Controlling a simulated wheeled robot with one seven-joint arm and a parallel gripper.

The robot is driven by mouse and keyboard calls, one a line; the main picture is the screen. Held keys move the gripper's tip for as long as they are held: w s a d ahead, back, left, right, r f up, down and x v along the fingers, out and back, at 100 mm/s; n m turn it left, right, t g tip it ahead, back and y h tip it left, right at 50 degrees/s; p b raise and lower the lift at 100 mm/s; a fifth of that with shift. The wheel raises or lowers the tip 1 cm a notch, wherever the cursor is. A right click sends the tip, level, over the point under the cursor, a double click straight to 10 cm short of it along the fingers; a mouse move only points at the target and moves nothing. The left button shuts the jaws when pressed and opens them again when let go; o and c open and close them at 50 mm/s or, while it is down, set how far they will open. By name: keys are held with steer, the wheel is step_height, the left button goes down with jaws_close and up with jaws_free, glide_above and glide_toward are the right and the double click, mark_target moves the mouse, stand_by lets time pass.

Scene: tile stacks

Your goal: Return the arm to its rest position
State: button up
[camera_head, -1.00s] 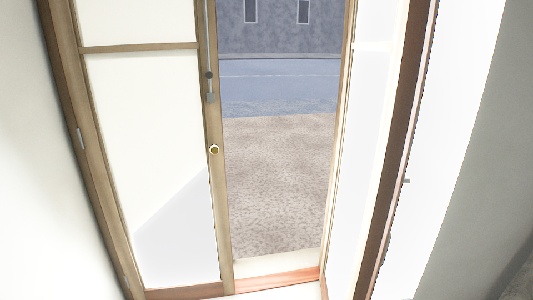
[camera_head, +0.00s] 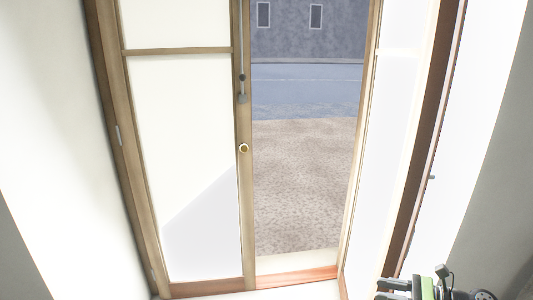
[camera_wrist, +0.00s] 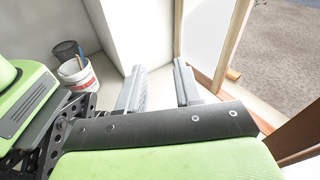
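My gripper shows at the bottom right of the head view (camera_head: 400,288), partly cut off by the frame's edge. In the wrist view its two grey fingers (camera_wrist: 158,88) stand apart with a clear gap between them. Nothing is held between them; pale floor and wall show through the gap. Green and black parts of my own arm fill the lower part of the wrist view.
A wood-framed door with white panels (camera_head: 190,120) stands in front of me, with an opening onto brown ground (camera_head: 300,185) beside it. A white bucket (camera_wrist: 78,75) and a dark bucket (camera_wrist: 67,50) stand in the corner. White walls close both sides.

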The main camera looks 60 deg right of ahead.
steer(key=w+a+r+n+g+y, duration=0.2)
steer(key=w+a+n+g, duration=0.2)
steer(key=w, duration=0.6)
steer(key=w+a+r+n+g+y, duration=0.2)
steer(key=w+a+n+g, duration=0.15)
steer(key=w, duration=0.65)
steer(key=w+a+r+n+g+y, duration=0.25)
steer(key=w+a+n, duration=0.25)
steer(key=w, duration=0.5)
steer(key=w+a+r+n+g+h, duration=0.1)
steer(key=w+a+n+g+h, duration=0.35)
steer(key=a, duration=0.65)
steer(key=a+r+n+g+h, duration=0.25)
steer(key=a+n, duration=0.45)
steer(key=a, duration=0.7)
steer(key=s+a+r+n+t+h, duration=0.1)
steer(key=s+a+r+n+t, duration=0.1)
steer(key=s+a+n+t, duration=0.25)
steer(key=s+a+r+n+t, duration=0.1)
steer(key=s+a+n+t, duration=0.1)
steer(key=s+a+n, duration=0.45)
steer(key=s+d+r+m+p, duration=0.1)
steer(key=d+r+p, duration=0.2)
steer(key=r+p, duration=1.2)
steer(key=shift+r+m, duration=0.35)
steer(key=shift+m, duration=0.05)
